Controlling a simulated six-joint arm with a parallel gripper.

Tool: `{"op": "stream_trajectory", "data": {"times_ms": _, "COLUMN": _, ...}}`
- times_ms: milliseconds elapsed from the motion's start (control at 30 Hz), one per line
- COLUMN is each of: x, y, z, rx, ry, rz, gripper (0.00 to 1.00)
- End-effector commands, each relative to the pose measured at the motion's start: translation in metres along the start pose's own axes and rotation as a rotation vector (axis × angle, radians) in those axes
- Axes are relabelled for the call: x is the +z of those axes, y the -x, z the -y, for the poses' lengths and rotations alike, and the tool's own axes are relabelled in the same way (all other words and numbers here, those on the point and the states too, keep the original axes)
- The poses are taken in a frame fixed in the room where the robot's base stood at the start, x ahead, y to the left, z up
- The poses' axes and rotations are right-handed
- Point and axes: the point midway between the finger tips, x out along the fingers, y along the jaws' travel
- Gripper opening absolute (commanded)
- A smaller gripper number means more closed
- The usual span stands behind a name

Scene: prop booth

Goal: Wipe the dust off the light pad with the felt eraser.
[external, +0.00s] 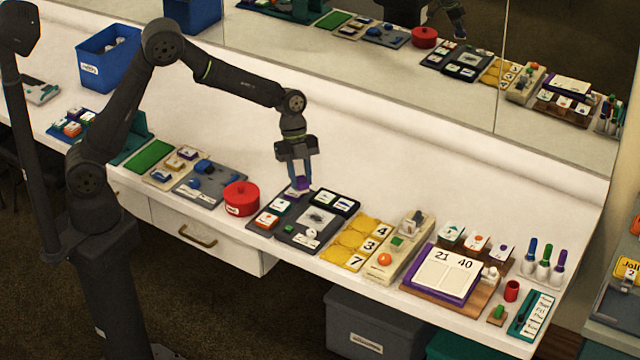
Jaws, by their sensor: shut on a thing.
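My gripper (299,180) points down above the back left of the dark boards near the middle of the counter. It is shut on a small purple block, which I take as the felt eraser (301,184). The eraser's lower end is close to the board below; I cannot tell whether it touches. To its right is a dark square panel with a pale grey smudged patch (318,216), which appears to be the dusty light pad. A small white round piece sits near the panel's front. The eraser is behind and left of this patch.
A red round tin (241,198) stands left of the gripper. Yellow number tiles (357,242) and a flip calendar (446,268) lie to the right. A mirror (400,80) rises behind the counter. The white counter behind the boards is clear.

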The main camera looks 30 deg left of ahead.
Motion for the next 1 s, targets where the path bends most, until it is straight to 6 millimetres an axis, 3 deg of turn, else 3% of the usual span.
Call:
{"op": "stream_trajectory", "data": {"times_ms": 133, "x": -0.007, "y": -0.003, "z": -0.004, "rx": 0.042, "ry": -0.109, "rz": -0.010, "gripper": 0.10}}
{"op": "stream_trajectory", "data": {"times_ms": 367, "x": -0.006, "y": -0.009, "z": -0.006, "rx": 0.056, "ry": -0.143, "rz": -0.014, "gripper": 0.10}}
{"op": "stream_trajectory", "data": {"times_ms": 1000, "x": 0.015, "y": -0.061, "z": -0.006, "rx": 0.056, "ry": -0.140, "rz": -0.013, "gripper": 0.10}}
